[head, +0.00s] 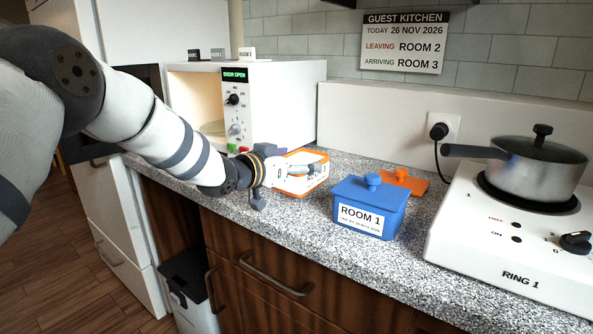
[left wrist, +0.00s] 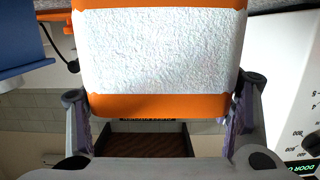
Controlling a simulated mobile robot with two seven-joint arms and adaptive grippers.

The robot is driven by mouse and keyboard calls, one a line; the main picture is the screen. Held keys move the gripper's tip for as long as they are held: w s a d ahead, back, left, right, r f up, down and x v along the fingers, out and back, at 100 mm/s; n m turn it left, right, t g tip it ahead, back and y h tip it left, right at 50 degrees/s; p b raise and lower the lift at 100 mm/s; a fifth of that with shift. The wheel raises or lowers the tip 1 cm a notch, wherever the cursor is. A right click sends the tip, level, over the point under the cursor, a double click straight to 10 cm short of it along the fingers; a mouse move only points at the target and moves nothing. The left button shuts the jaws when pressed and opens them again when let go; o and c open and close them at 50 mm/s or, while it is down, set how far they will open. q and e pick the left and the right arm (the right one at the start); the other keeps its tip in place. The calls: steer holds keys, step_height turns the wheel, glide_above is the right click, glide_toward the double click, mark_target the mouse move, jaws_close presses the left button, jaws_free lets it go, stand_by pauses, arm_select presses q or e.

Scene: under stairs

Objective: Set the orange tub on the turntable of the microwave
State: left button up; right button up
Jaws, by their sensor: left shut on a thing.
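The orange tub (head: 313,184) is at the counter in front of the microwave's right side, without a lid and with white contents showing. My left gripper (head: 292,168) is shut on it. In the left wrist view the tub (left wrist: 158,106) sits between the two fingers of the gripper (left wrist: 160,125), its white, rough contents filling much of the picture. I cannot tell whether its base touches the counter. The microwave (head: 285,105) stands behind and left, its display reading DOOR OPEN. My right gripper is out of view.
A blue lidded tub (head: 368,205) marked ROOM 1 stands right of the orange tub. An orange lid (head: 405,182) lies behind it. A hob (head: 510,235) with a lidded pot (head: 535,170) is at the right. Small label cards (head: 218,54) stand on the microwave.

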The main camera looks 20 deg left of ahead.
arm_select(q)
steer(key=s+a+r+p, duration=0.2)
steer(key=s+a+r, duration=0.2)
steer(key=s+r, duration=0.6)
steer(key=s, duration=0.3)
steer(key=shift+s+a+r, duration=0.15)
steer(key=shift+r, duration=0.25)
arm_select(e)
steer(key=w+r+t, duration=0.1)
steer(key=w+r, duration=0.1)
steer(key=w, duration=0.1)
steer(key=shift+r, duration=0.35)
